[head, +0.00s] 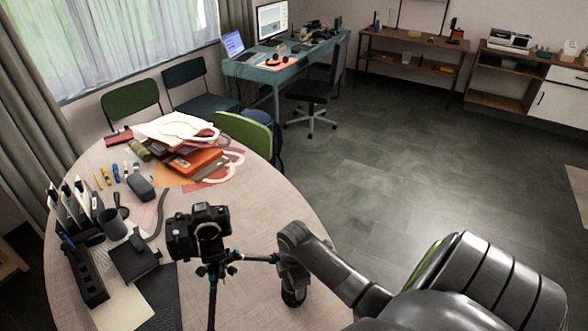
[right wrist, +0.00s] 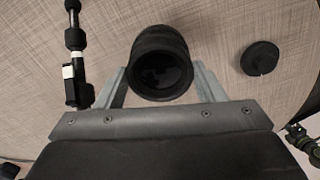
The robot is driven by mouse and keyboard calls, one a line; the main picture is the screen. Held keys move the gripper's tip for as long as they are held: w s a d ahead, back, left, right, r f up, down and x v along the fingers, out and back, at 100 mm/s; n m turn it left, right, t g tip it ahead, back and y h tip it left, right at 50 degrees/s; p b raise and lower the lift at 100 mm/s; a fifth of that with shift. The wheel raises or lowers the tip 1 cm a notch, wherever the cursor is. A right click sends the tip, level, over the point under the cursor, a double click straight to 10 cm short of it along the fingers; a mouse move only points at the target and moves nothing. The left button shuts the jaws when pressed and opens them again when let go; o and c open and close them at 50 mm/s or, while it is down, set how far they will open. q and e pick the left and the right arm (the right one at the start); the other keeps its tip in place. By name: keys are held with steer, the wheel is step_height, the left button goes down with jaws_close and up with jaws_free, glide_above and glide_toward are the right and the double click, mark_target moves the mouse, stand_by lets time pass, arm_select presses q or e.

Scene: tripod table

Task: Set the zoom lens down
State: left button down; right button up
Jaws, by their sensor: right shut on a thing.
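The black zoom lens (right wrist: 160,62) is between the two fingers of my right gripper (right wrist: 163,84), which is shut on it. The wrist view looks into its open dark end. In the head view the lens (head: 293,294) shows below the right gripper (head: 291,274), over the near right part of the round table (head: 260,215). I cannot tell whether its base touches the tabletop. A black camera (head: 198,232) with an open front mount sits on a tripod (head: 212,285) left of the gripper. My left gripper is not in view.
A round black cap (right wrist: 260,58) lies right of the lens in the wrist view, and a tripod leg (right wrist: 75,50) is close on the left. A mug (head: 112,224) and a black box (head: 134,260) stand left.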

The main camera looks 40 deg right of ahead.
steer(key=o, duration=1)
step_height(320, 180, up, 12)
steer(key=shift+r+b, duration=0.1)
steer(key=shift+b, duration=0.45)
